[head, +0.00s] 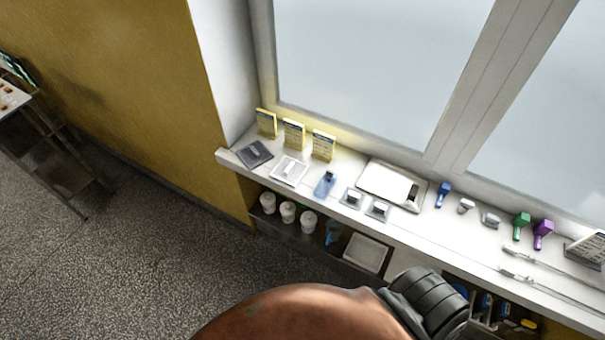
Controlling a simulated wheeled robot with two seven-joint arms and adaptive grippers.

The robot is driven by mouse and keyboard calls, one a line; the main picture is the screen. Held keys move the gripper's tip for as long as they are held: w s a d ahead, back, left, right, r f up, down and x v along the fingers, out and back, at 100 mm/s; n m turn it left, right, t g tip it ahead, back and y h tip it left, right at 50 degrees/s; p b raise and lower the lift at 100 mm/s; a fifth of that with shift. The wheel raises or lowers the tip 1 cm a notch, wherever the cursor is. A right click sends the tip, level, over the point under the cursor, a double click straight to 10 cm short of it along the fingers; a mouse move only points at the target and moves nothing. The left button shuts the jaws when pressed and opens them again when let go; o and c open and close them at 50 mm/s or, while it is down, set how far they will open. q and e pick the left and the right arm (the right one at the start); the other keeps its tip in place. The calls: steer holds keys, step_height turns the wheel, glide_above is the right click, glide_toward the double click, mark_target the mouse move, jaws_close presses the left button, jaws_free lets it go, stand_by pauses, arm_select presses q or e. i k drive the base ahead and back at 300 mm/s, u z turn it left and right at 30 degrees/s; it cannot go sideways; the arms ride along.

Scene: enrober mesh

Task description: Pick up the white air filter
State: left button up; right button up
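A flat white square piece with a raised handle, which looks like the white air filter (289,170), lies on the white window sill toward its left end. A similar dark grey filter (255,153) lies just to its left, near the sill's corner. Neither gripper shows in the head view. Only a copper-coloured arm link of mine with a dark grey joint crosses the bottom edge, well below the white filter and apart from it.
Yellow cards (293,134) stand behind the filters. A blue bottle (325,183), small grey blocks (377,210) and a white tray (387,183) lie to the right. White cups (288,211) stand on the shelf below. The floor (120,270) at left is clear.

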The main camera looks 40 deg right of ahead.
mark_target(289, 171)
steer(key=z, duration=0.45)
steer(key=k, duration=1.15)
steer(key=u, duration=0.4)
steer(key=i, duration=1.1)
steer(key=z, duration=0.55)
steer(key=i, duration=0.65)
steer(key=z, duration=0.75)
